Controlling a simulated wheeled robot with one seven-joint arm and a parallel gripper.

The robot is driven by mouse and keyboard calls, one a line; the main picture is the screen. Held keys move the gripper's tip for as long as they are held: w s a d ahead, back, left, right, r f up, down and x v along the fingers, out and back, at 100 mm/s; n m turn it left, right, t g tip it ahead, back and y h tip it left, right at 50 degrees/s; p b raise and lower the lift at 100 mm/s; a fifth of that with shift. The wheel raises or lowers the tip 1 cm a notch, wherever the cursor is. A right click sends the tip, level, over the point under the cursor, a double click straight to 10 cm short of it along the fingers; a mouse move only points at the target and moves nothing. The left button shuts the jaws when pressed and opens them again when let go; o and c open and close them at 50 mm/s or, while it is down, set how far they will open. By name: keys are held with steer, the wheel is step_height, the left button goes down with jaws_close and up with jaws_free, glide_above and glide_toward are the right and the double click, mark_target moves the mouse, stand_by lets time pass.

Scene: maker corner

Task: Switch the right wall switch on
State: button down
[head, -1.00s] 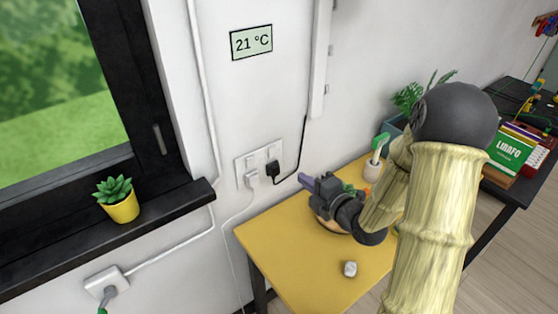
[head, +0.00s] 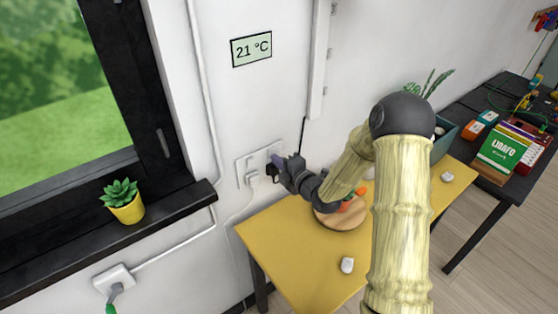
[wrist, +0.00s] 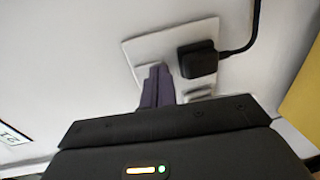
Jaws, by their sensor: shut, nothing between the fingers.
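In the wrist view the fingers (wrist: 158,75) lie against or just before the plate (wrist: 145,47), beside the black plug (wrist: 198,60). The right switch is mostly hidden by the fingers; I cannot tell its position or whether they touch.
The yellow table (head: 290,245) holds a round wooden board (head: 340,219) below my arm and a small white object (head: 347,265). A black cable runs up from the plug to a white wall duct (head: 319,60). The window sill (head: 160,212) carries a potted succulent (head: 122,200).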

steer(key=shift+f+b, duration=0.15)
steer(key=shift+b, duration=0.15)
steer(key=shift+w+a+b, duration=0.1)
steer(key=shift+b, duration=0.5)
steer(key=f+b+v, duration=0.3)
steer(key=b+v, duration=0.2)
steer(key=v, duration=0.8)
steer(key=shift+s+d+b, duration=0.35)
steer(key=shift+s, duration=0.1)
steer(key=shift+f, duration=0.1)
